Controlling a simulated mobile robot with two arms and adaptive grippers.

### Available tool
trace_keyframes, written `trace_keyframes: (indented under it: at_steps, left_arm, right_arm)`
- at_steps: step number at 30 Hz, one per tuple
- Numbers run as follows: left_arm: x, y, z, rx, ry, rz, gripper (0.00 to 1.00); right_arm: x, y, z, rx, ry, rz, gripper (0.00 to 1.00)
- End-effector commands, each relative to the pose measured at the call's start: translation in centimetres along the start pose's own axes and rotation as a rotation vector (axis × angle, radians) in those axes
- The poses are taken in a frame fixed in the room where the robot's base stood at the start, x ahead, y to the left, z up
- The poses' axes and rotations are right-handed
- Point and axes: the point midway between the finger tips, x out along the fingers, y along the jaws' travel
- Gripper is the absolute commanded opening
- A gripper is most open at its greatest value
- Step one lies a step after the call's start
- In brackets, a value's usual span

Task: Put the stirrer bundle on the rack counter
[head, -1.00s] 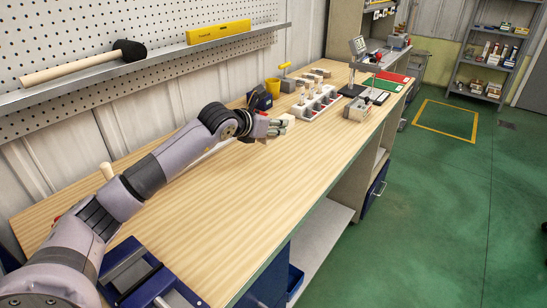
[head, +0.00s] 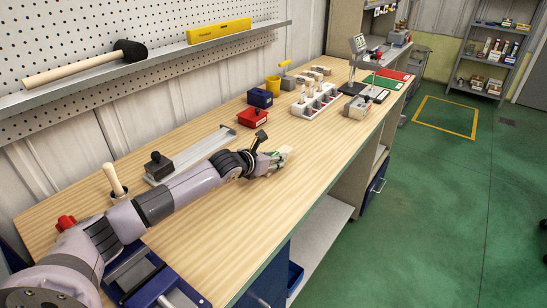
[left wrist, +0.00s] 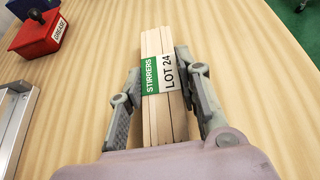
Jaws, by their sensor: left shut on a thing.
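The stirrer bundle (left wrist: 157,60) is a stack of pale flat sticks with a green and white band reading STIRRERS LOT 24. My left gripper (left wrist: 160,84) is shut on it, one finger on each side, in the left wrist view. In the head view my left gripper (head: 277,161) is over the wooden bench near its front edge, with the bundle (head: 285,152) small and partly hidden. How far it is above the bench is hard to tell. I cannot tell for sure which surface is the rack counter. My right gripper is not in view.
A red box (head: 252,117) and a blue box (head: 260,98) stand beyond the gripper. A white compartment tray (head: 316,101) is farther along. A metal rail with a black block (head: 158,166) lies behind my arm. Shelving (head: 490,55) stands far right. The bench front is clear.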

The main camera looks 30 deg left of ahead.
Motion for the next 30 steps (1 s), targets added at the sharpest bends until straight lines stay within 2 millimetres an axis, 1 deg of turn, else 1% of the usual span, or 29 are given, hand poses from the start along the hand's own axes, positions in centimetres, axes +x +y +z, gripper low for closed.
trace_keyframes:
  at_steps: [3, 4, 12, 24, 26, 30]
  left_arm:
    - [0.1, 0.0, -0.2, 0.0, -0.001, -0.001, 0.02]
    - [0.1, 0.0, -0.1, 0.0, -0.001, 0.0, 0.33]
    - [0.0, 0.0, -0.1, 0.0, 0.0, 0.0, 0.51]
    - [-0.2, 0.0, 0.1, 0.0, 0.0, 0.0, 0.51]
    - [-0.7, 0.0, 0.0, -0.001, -0.002, -0.001, 0.51]
    - [-2.7, 0.0, -0.1, 0.002, 0.0, -0.001, 0.51]
  right_arm:
    - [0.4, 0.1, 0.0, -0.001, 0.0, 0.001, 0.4]
    - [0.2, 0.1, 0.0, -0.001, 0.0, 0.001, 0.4]
    - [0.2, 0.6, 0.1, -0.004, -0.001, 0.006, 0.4]
    - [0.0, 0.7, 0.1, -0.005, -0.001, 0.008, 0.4]
    - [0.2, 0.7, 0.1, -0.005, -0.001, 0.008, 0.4]
    - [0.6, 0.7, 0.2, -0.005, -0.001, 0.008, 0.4]
